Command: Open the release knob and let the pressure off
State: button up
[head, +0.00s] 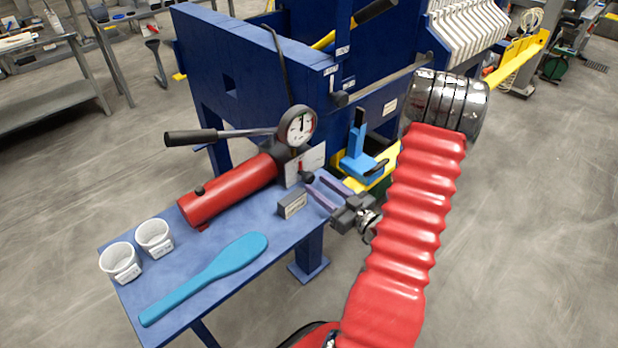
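The red hand pump (235,188) lies on the blue bench, with its black-handled lever (192,137) sticking out to the left. A round pressure gauge (297,129) stands on its right end; its needle points roughly upward, but the scale is too small to read. A small dark knob (308,177), which looks like the release knob, sits low on the pump's right-end block. My gripper (315,182) points left toward this knob. Its two purplish fingers are apart, with the tips close to the knob; I cannot tell whether they touch it.
A small grey labelled block (292,205) sits just in front of the fingers. Two white cups (121,262) and a blue paddle (205,278) lie on the bench's front left. The blue press frame (250,75) rises behind the pump. A blue clamp-like part (358,150) stands behind my gripper.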

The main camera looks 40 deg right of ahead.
aim_at(311, 180)
jog(key=shift+w, duration=2.7)
jog(key=c, duration=0.7)
jog(key=shift+c, duration=0.2)
jog(key=shift+m, duration=1.6)
jog(key=o, duration=0.7)
jog(key=shift+o, duration=0.2)
